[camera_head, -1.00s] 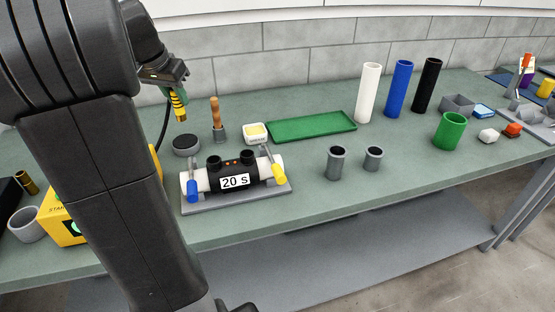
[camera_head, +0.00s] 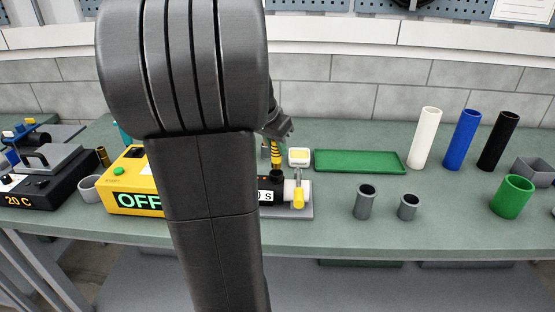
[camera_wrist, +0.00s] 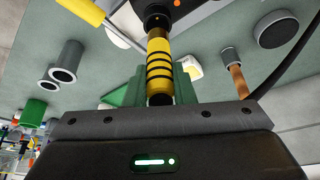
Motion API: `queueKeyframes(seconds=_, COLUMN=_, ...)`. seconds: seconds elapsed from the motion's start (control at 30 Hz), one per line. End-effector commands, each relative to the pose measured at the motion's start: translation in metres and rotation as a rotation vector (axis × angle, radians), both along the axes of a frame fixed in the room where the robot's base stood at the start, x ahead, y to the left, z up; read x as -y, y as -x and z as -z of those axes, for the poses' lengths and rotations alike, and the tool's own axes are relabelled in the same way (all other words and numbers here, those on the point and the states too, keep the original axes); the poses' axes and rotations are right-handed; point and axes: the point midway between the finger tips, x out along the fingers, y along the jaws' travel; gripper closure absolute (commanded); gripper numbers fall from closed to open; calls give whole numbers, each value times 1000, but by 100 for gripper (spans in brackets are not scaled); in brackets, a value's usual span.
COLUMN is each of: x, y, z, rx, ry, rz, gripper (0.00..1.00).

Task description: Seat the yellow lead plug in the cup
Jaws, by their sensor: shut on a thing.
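My gripper (camera_head: 278,130) is shut on the yellow lead plug (camera_head: 277,154), which has black bands and points down. In the wrist view the plug (camera_wrist: 160,58) stands between the green finger pads, its far end at a black round cup (camera_wrist: 156,17). The cup belongs to the black-and-white device (camera_head: 273,189) labelled with seconds. In the head view the plug is over the device's right-hand cup (camera_head: 278,174). I cannot tell whether its tip is inside the cup or just at the mouth. My arm hides the device's left part.
A yellow box (camera_head: 131,193) reading OFF stands left of my arm. A green tray (camera_head: 360,161) lies behind right, with two grey cups (camera_head: 365,202) in front. White, blue and black tubes stand further right. A black cable (camera_wrist: 285,68) curves through the wrist view.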

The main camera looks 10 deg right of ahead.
Motion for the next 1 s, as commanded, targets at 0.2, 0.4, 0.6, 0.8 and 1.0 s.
queueKeyframes(seconds=0.2, x=0, y=0, z=29, rx=-3, ry=1, rz=-1, gripper=100)
queueKeyframes(seconds=0.4, x=0, y=0, z=38, rx=1, ry=0, rz=0, gripper=100)
queueKeyframes(seconds=0.6, x=0, y=0, z=40, rx=1, ry=0, rz=0, gripper=100)
queueKeyframes(seconds=0.8, x=0, y=0, z=41, rx=1, ry=0, rz=0, gripper=56)
queueKeyframes(seconds=1.0, x=0, y=0, z=41, rx=1, ry=-1, rz=0, gripper=55)
